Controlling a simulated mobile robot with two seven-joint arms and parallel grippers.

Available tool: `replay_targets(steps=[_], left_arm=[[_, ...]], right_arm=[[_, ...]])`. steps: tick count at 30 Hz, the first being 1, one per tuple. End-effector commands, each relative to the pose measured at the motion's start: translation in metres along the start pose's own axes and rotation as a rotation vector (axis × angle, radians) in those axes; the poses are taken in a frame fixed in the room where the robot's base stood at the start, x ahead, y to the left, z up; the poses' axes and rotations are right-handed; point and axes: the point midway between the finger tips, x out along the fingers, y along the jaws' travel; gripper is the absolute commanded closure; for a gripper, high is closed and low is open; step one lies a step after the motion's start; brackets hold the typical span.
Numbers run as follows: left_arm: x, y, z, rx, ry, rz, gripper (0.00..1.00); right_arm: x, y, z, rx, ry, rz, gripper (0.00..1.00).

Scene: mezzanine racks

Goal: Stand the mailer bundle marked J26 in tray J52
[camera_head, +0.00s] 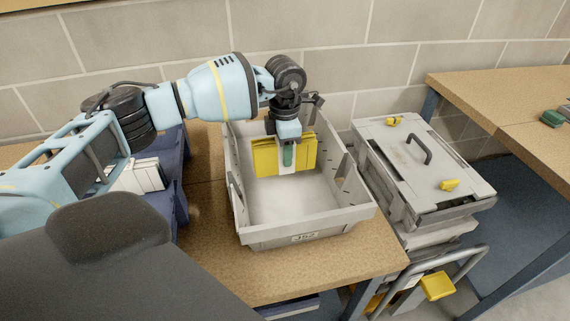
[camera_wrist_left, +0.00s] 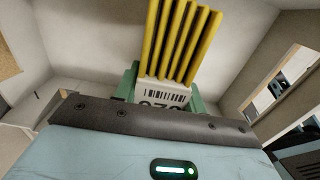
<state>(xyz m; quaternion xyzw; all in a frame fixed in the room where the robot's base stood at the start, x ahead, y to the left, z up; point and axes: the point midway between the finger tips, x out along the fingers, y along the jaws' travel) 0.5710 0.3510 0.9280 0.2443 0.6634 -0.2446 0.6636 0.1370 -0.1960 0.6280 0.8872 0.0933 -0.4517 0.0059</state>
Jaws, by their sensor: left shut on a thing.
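The mailer bundle (camera_head: 265,158) is a stack of yellow mailers with a white label band. My left gripper (camera_head: 288,156) is shut on it and holds it upright inside the grey tray (camera_head: 305,240), towards the back. The tray's front label seems to read J52. In the left wrist view the bundle (camera_wrist_left: 182,40) shows several yellow edges above a white barcode label, its lettering upside down and partly hidden. The green fingertips (camera_wrist_left: 128,82) grip the band. I cannot tell whether the bundle's lower edge touches the tray floor. My right gripper is not in view.
The tray stands on a wooden bench (camera_head: 260,280) against a block wall. A blue bin with white items (camera_head: 140,176) is at the left. A grey lidded case (camera_head: 425,165) on a cart is close at the right. The tray's front floor is clear.

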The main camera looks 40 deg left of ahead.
Motion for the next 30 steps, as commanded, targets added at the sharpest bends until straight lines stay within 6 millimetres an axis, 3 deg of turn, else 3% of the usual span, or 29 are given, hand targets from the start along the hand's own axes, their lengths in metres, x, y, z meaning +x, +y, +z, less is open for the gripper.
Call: replay_targets(steps=[12, 25, 26, 30], left_arm=[[0.048, 0.0, 0.0, 0.001, 0.0, -0.001, 0.84], [0.053, 0.0, 0.0, 0.001, 0.0, -0.001, 0.84], [0.053, 0.0, 0.0, 0.001, 0.0, -0.001, 0.57], [0.052, 0.0, 0.0, 0.001, 0.0, 0.0, 0.38]], right_arm=[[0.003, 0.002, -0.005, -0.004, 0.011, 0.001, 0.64], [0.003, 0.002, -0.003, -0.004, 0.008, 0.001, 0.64], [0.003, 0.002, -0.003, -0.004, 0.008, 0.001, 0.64], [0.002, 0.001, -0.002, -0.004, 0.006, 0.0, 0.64]])
